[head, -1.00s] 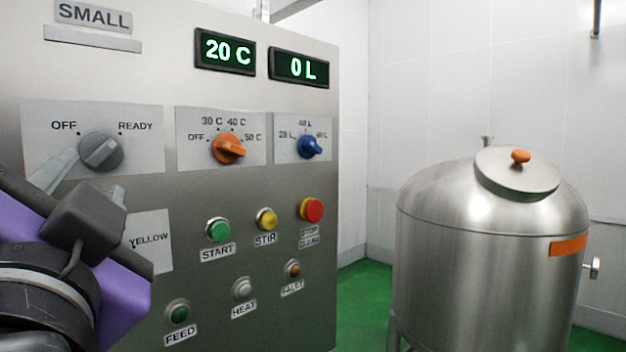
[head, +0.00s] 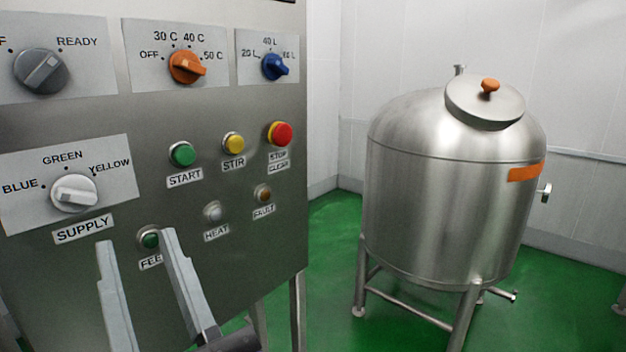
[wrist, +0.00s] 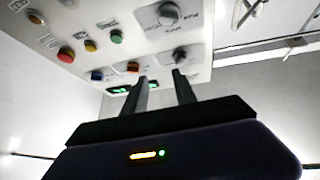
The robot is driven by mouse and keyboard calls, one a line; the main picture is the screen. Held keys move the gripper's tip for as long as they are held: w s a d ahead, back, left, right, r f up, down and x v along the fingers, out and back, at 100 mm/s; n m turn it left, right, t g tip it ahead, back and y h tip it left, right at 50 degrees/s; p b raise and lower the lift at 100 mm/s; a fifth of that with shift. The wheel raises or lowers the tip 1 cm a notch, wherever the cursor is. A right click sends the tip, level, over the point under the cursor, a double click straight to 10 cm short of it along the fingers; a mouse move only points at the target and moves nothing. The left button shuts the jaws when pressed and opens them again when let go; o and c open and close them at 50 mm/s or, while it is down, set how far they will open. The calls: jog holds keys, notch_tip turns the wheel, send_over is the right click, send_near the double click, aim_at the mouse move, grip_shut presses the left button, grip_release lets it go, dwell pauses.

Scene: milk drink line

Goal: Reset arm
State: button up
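My gripper (head: 138,240) shows at the bottom left of the head view, in front of the lower part of the control panel. Its two grey fingers are spread apart with nothing between them. One finger partly covers the FEED button (head: 149,239) and its label. In the wrist view my gripper (wrist: 158,76) also has its fingers apart and empty, with the panel beyond them. I cannot tell how far the fingertips are from the panel.
The control panel (head: 100,275) carries a white SUPPLY knob (head: 74,193), a grey READY knob (head: 41,71), an orange knob (head: 187,67), a blue knob (head: 274,66) and several buttons. A steel tank (head: 445,215) stands at right on the green floor (head: 335,260).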

jog(key=s+d+f+h, duration=0.3)
jog(key=d+f, duration=0.7)
jog(key=f, duration=0.1)
jog(key=s+d+f+h, duration=0.2)
jog(key=d+f+h, duration=0.1)
jog(key=d+f, duration=0.7)
jog(key=s+d+f+m+g+h, duration=0.2)
jog(key=s+d+f+h, duration=0.2)
jog(key=s+d+f, duration=0.3)
jog(key=s+d+f+m+g+h, duration=0.2)
jog(key=s+d+f, duration=0.4)
jog(key=s, duration=0.5)
jog(key=f+m+h, duration=0.1)
jog(key=h, duration=0.1)
jog(key=shift+s+d+f+m+g+h, duration=0.3)
jog(key=shift+d+f+g+h, duration=0.05)
jog(key=shift+d+g+h, duration=0.05)
jog(key=shift+c, duration=0.4)
